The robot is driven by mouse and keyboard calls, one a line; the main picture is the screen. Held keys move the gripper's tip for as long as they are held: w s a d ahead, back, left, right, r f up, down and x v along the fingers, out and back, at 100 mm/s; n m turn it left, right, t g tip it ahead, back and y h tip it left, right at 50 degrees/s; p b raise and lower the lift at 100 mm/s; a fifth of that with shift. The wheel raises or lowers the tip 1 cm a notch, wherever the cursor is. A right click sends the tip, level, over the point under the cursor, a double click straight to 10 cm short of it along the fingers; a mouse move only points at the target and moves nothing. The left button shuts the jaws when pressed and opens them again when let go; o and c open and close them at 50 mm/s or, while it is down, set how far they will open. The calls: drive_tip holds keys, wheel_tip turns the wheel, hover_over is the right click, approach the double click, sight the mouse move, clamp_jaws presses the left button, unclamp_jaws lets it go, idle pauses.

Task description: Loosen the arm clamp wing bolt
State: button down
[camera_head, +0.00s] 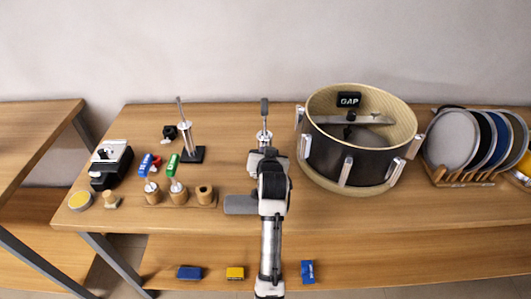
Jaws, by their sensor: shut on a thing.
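My gripper (265,153) is over the middle of the bench, seen from behind, with my arm reaching up to it from the bottom edge. Its fingertips and whatever lies between them are mostly hidden behind my wrist. A metal upright with a dark upper end (264,109) shows just beyond the gripper; I cannot tell whether the fingers touch it. I cannot make out the arm clamp wing bolt. A similar metal upright (186,137) stands on a black base at the left.
A drum shell (347,162) with a crossbar and a black GAP box (349,99) inside stands close right of my gripper. A rack (463,179) of round pads is at far right. Wooden holders (179,196) with tools are at left. A grey plate (240,205) lies beside my wrist.

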drive_tip(key=shift+n+h, duration=0.4)
drive_tip(key=shift+n, duration=0.2)
drive_tip(key=c, duration=1.6)
unclamp_jaws()
drive_tip(key=shift+o, duration=0.2)
drive_tip(key=b+v, duration=0.3)
drive_tip(key=v, duration=1)
drive_tip(key=shift+s+r, duration=0.2)
drive_tip(key=shift+s, duration=0.15)
drive_tip(key=shift+a, duration=0.1)
